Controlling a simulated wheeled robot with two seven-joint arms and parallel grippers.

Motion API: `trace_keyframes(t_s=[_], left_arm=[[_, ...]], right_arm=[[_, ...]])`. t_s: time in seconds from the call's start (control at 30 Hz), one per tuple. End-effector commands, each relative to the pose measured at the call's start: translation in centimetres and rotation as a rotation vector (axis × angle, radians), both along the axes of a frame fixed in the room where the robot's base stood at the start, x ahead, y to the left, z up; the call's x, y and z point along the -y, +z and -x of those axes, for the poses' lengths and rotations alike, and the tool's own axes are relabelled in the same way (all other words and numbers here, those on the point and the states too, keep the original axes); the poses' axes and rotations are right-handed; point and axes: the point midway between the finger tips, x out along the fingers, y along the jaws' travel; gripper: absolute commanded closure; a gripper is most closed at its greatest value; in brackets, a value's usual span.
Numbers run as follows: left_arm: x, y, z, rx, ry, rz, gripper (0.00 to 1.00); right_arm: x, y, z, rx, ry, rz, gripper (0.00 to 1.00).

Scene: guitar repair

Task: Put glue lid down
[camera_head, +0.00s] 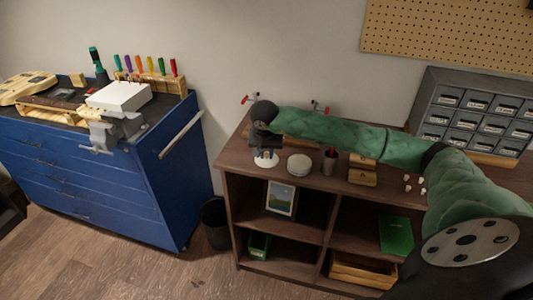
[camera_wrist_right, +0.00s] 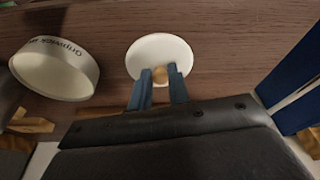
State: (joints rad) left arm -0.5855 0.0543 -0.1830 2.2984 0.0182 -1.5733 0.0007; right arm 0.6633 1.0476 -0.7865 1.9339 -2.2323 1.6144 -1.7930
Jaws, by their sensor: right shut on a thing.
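The glue lid is a white round disc with a small tan knob; it shows in the head view (camera_head: 266,161) and the wrist view (camera_wrist_right: 150,50). My right gripper (camera_head: 266,152) points down over it. In the wrist view its two blue-grey fingers (camera_wrist_right: 161,76) are shut on the knob. The lid is at or just above the brown shelf top; I cannot tell if it touches. The white round glue pot (camera_head: 299,165) stands right of the lid in the head view. In the wrist view the pot (camera_wrist_right: 55,72) is apart from the lid, on the left. My left gripper is out of view.
On the shelf unit (camera_head: 228,160), a dark cup (camera_head: 329,162), wooden blocks (camera_head: 362,177) and small white pieces (camera_head: 421,186) stand further right. A grey drawer cabinet (camera_head: 477,112) is at the back right. A blue tool chest (camera_head: 95,185) and a black bin (camera_head: 214,222) are left.

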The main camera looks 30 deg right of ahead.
Motion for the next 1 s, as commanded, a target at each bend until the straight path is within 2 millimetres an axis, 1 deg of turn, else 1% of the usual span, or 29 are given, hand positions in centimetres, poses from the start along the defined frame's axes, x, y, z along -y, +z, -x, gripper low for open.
trace_keyframes(t_s=[0.17, 0.2, 0.27, 0.3, 0.73, 0.77, 0.83, 0.87, 0.9, 0.97, 1.0], left_arm=[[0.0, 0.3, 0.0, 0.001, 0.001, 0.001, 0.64], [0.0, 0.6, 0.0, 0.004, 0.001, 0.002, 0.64], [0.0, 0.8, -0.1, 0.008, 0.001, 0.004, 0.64], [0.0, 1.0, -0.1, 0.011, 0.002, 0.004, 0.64], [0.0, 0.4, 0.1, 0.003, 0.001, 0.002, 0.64], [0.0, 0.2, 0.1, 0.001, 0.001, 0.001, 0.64], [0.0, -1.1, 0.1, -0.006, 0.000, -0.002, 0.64], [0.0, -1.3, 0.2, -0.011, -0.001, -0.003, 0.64], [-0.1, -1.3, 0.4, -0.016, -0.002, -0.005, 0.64], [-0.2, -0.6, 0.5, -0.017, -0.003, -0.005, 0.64], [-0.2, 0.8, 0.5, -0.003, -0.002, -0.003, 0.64]], right_arm=[[0.0, -0.1, 0.0, 0.000, 0.000, 0.000, 1.00], [0.0, -0.1, 0.0, 0.000, 0.000, 0.000, 0.74], [0.0, -0.1, 0.0, 0.000, 0.000, 0.000, 0.62], [0.0, -0.1, 0.0, 0.000, 0.000, 0.000, 0.60], [0.0, 0.1, 0.0, 0.000, 0.000, 0.000, 0.60], [0.0, 0.2, 0.0, 0.000, 0.000, 0.000, 0.60], [-0.1, 0.4, 0.0, 0.001, 0.000, 0.000, 0.60], [-0.1, 0.6, 0.1, 0.001, 0.000, 0.000, 0.60], [-0.1, 0.9, 0.1, 0.002, 0.001, -0.001, 0.60], [-0.2, 1.3, 0.2, 0.001, 0.000, -0.001, 0.60], [-0.3, 1.6, 0.3, 0.001, 0.000, 0.000, 0.60]])
